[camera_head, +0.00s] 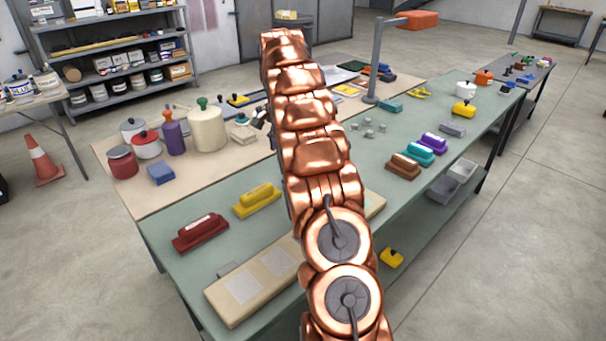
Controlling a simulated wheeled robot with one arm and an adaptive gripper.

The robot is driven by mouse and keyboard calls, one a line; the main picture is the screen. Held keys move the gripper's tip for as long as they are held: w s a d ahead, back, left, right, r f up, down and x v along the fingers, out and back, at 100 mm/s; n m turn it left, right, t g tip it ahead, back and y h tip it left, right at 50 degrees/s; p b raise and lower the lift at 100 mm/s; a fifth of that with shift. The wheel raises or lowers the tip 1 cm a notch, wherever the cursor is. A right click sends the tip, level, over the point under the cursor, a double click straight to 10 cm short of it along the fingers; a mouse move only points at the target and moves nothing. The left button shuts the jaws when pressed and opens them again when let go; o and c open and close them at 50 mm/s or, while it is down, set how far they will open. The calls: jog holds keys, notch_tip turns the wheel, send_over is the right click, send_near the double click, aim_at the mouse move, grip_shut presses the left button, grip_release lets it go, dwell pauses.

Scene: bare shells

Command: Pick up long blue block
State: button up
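A small blue block (161,173) lies on the beige mat near the left end of the long green table, beside the red pots. It looks short and boxy, and I cannot tell whether it is the long blue block. A teal block with a raised grip (418,154) lies right of my arm, between a brown block (403,166) and a purple block (434,143). My copper arm rises through the middle of the picture and hides part of the table. A small dark and pale part shows at its left edge; I cannot tell whether it is my gripper, or its state.
A red block (200,233), a yellow block (257,200) and a long beige box (250,284) lie near the front edge. A purple bottle (173,136) and a cream canister (207,130) stand behind. A grey post (376,62) rises at the back. Floor on the right is clear.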

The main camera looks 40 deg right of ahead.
jog(key=d+f, duration=0.1)
jog(key=d, duration=0.1)
jog(key=d+f+m, duration=0.1)
jog(key=d+f, duration=0.1)
jog(key=d, duration=0.1)
jog(key=d+f+m, duration=0.1)
jog(key=d, duration=0.2)
jog(key=shift+w+d+f, duration=0.1)
jog(key=shift+w+f, duration=0.1)
jog(key=shift+w, duration=0.05)
jog(key=shift+f+p, duration=1.15)
jog(key=shift+f, duration=2.65)
jog(key=shift+d, duration=0.1)
jog(key=shift+c, duration=0.2)
grip_shut()
